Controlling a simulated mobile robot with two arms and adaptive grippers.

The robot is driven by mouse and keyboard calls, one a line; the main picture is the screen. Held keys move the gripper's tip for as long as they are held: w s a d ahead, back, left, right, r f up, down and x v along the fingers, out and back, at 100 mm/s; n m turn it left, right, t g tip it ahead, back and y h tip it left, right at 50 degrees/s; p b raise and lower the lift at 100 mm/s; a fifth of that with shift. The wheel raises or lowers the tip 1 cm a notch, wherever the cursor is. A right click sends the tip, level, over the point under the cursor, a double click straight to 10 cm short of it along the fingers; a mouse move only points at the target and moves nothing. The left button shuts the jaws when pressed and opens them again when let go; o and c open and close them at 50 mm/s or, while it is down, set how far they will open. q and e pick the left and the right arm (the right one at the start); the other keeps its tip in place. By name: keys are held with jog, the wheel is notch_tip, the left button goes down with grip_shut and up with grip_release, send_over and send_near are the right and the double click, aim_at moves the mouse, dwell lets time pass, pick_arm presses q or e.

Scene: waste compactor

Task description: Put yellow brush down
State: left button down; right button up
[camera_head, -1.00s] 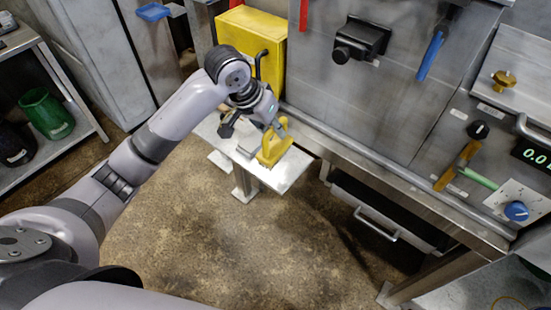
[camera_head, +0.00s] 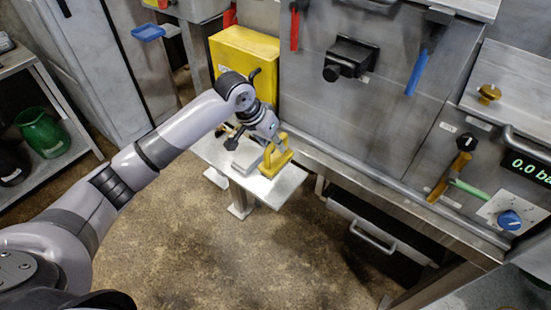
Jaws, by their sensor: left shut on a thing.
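The yellow brush (camera_head: 275,161) is at the small metal shelf (camera_head: 290,186), near its right part, with its handle side up. Its lower edge looks to be at the shelf top, but I cannot tell whether it rests there or hangs just above. My left gripper (camera_head: 269,140) is above the shelf and shut on the brush's upper part. The gripper hides some of the brush, and its fingertips are hard to make out. My right gripper is not in view.
A grey block-like thing (camera_head: 247,157) lies on the shelf left of the brush. A yellow box (camera_head: 244,65) stands behind it. The steel machine front (camera_head: 345,110) rises at the right, with a drawer (camera_head: 375,225) below. The shelf's front right corner is bare.

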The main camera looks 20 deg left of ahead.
aim_at(276, 159)
pick_arm(q)
notch_tip(276, 159, down, 6)
jog(key=shift+f, duration=0.1)
dwell(0.4)
jog(key=c, duration=1.6)
grip_release()
jog(key=v, duration=1.2)
